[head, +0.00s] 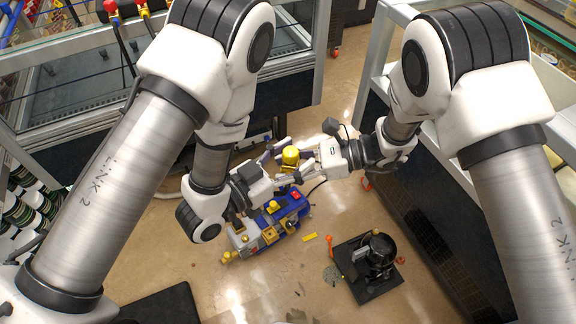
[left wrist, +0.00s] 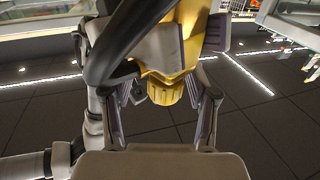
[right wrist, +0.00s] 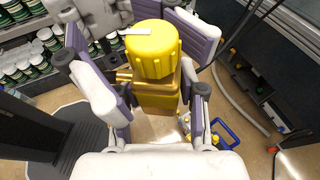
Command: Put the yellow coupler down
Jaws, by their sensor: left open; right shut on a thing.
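The yellow coupler (head: 290,156) is held up between my two grippers in the middle of the head view. It has a ribbed round cap (right wrist: 153,48) above a brassy body with a side stub, seen in the right wrist view. My right gripper (right wrist: 148,62) is shut on it, with pads on either side. My left gripper (left wrist: 186,48) is open, with its fingers around the coupler's lower part (left wrist: 166,88) in the left wrist view. Whether the left pads touch it I cannot tell. In the head view, the grippers hide part of the coupler.
A blue and yellow pump unit (head: 270,220) stands on the floor below my grippers. To its right is a black device on a dark plate (head: 375,285), with a small yellow piece (head: 310,237) nearby.

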